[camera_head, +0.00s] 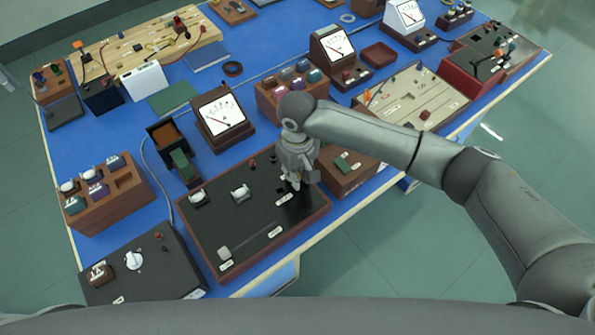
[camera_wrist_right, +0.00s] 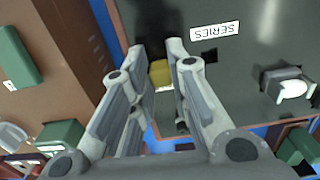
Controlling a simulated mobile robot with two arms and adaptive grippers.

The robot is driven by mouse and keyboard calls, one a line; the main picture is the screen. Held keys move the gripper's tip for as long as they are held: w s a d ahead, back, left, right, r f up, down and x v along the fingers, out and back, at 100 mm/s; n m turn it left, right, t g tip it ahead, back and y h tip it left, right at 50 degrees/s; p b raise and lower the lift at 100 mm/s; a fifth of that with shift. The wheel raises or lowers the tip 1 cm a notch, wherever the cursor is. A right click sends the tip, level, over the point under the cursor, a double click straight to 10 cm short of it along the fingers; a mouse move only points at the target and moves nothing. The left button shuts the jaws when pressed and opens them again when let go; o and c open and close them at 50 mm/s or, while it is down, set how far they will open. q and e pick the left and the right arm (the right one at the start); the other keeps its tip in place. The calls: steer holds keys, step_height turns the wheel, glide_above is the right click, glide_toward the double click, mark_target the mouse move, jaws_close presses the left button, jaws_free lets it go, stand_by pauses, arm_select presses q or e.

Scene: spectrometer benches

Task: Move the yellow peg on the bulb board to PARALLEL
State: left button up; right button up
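The bulb board (camera_head: 215,225) is a black panel in a wooden frame near the table's front edge, with two bulbs on it. My right gripper (camera_head: 296,184) is over its right part, fingers pointing down. In the right wrist view the yellow peg (camera_wrist_right: 160,73) shows between the open fingers (camera_wrist_right: 158,48), partly covered by one finger. I cannot tell whether a finger touches it. The SERIES label (camera_wrist_right: 215,31) lies beside a dark square hole (camera_wrist_right: 210,56). I cannot read a PARALLEL label. The peg is hidden in the head view. My left gripper is not in view.
A bulb (camera_wrist_right: 290,88) in its holder stands on the board to the right in the wrist view. A brown wooden box (camera_head: 345,178) is close to the board's right side. A meter (camera_head: 222,118) stands behind the board. The black panel's front part is mostly clear.

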steer(key=o, duration=0.5)
steer(key=shift+o, duration=0.2)
step_height(320, 180, up, 12)
stand_by(0.5)
